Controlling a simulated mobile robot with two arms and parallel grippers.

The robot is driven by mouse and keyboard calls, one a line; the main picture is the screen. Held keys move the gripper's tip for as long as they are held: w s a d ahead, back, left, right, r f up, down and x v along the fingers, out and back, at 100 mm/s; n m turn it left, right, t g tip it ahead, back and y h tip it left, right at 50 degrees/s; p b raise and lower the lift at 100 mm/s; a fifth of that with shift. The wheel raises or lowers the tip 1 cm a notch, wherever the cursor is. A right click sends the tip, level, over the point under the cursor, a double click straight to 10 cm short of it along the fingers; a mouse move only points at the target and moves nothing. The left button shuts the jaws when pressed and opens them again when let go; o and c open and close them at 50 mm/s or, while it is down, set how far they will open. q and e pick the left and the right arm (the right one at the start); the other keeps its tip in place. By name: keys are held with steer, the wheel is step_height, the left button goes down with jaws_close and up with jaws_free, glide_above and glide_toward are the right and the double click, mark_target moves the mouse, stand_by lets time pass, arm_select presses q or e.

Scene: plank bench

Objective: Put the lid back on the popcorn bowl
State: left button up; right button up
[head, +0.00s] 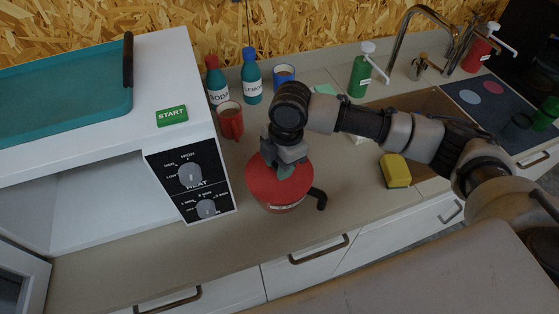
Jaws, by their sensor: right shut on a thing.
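The red round lid (268,188) is in the middle of the head view, held from above by my right gripper (288,164). The gripper is shut on it; a small green part, perhaps the lid's knob, shows by the fingers. The popcorn bowl (286,209) is directly under the lid, and only a strip of its side shows below the lid's near edge. I cannot tell whether the lid rests on the rim or is slightly above it. A dark handle (319,197) sticks out to the right. The bowl's inside is hidden. My left gripper is not in view.
A white microwave (207,165) with an open door stands left, a teal tray (70,85) on top. Behind are a red mug (230,123), bottles (252,82) and a blue mug (284,74). A yellow sponge (396,171) lies right. The counter front is clear.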

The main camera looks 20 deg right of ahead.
steer(key=p, duration=0.2)
steer(key=shift+f+p, duration=0.15)
steer(key=shift+p, duration=0.2)
stand_by(2.6)
stand_by(0.3)
steer(key=o, duration=1.5)
steer(key=shift+r+p, duration=3.55)
steer(key=shift+p, duration=0.4)
steer(key=shift+c, duration=0.3)
